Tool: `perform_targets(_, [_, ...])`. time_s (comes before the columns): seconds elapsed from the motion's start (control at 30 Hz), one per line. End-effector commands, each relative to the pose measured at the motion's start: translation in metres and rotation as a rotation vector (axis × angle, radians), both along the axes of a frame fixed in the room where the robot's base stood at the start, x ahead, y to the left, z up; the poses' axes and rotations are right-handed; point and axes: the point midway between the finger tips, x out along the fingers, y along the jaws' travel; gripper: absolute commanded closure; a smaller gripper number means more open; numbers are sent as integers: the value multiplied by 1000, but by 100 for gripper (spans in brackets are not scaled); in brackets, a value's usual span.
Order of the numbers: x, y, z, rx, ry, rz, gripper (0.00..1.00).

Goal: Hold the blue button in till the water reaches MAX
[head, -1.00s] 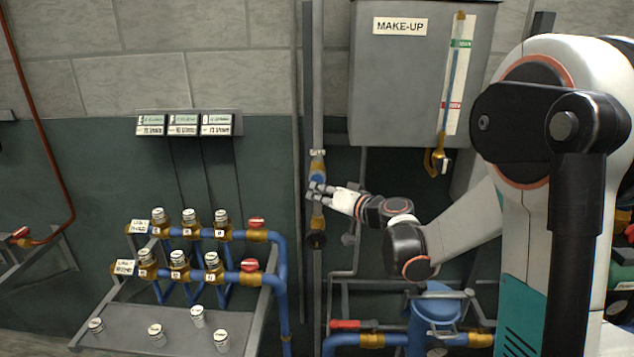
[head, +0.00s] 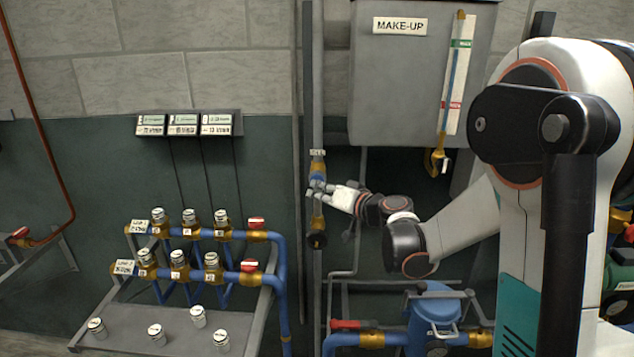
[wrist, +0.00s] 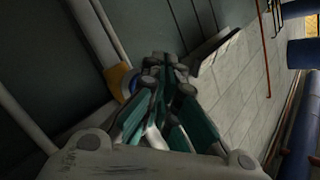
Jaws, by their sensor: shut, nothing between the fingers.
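The blue button (head: 317,170) is on a brass valve body on the vertical grey pipe, under a small label. My gripper (head: 314,190) is shut and empty, its fingertips just below the button in the head view; I cannot tell whether they touch it. In the wrist view the shut fingers (wrist: 165,65) lie beside the brass fitting (wrist: 117,78) and partly cover a blue part next to it. The sight gauge (head: 454,75) on the MAKE-UP tank (head: 400,90) has a green upper mark and a red lower mark. Its blue column reaches about the green mark; the exact level is too small to tell.
A blue manifold (head: 283,290) with brass, white-capped valves stands at the left, above a grey shelf (head: 130,335) with several loose caps. Three small displays (head: 185,124) hang on the wall. A blue vessel (head: 432,305) and pipes stand below my arm.

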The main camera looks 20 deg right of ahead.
Motion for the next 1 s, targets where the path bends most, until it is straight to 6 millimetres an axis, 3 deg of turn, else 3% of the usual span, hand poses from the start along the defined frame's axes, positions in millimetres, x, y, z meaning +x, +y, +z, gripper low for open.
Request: perform_targets(1.0, [10,-4,0,0,0,0,100])
